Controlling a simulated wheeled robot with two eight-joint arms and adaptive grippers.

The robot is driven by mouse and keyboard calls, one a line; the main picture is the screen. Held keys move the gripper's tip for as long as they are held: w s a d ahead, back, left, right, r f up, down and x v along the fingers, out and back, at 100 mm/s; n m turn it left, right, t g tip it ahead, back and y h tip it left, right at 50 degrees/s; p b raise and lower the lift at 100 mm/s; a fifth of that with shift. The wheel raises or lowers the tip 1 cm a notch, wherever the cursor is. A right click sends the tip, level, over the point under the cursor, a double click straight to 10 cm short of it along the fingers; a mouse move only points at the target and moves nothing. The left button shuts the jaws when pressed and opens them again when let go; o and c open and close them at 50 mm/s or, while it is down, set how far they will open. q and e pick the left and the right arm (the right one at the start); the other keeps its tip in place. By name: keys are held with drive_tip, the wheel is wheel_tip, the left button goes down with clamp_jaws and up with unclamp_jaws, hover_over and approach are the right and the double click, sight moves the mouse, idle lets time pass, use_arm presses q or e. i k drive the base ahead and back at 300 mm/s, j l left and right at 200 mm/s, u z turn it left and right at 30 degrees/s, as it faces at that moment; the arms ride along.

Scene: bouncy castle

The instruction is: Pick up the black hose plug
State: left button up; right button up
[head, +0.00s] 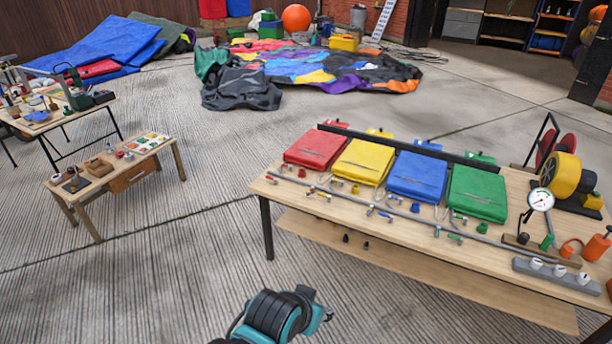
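Two small black plug-like pieces show under the front edge of the long wooden table (300,206), seemingly on its lower shelf (420,278). One black piece (345,238) is on the left and the other black piece (366,245) is just to its right. They are too small to tell which is the hose plug. On the tabletop, a grey hose line with coloured valves runs in front of red, yellow, blue and green folded pads. Small coloured plugs, such as a blue one (415,207), lie beside it.
A gauge (540,199), a yellow reel (560,175) and orange bottles crowd the table's right end. A small wooden bench (131,173) stands left. The concrete floor between is clear.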

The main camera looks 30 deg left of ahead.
sight(523, 238)
drive_tip(key=i+z, duration=0.15)
drive_tip(key=i, duration=0.35)
drive_tip(key=i+j+z, duration=0.2)
drive_tip(key=i, duration=0.35)
drive_tip(key=i+z, duration=0.15)
drive_tip(key=i, duration=0.35)
drive_tip(key=i+j+z, duration=0.15)
drive_tip(key=i, duration=0.35)
drive_tip(key=j, duration=0.1)
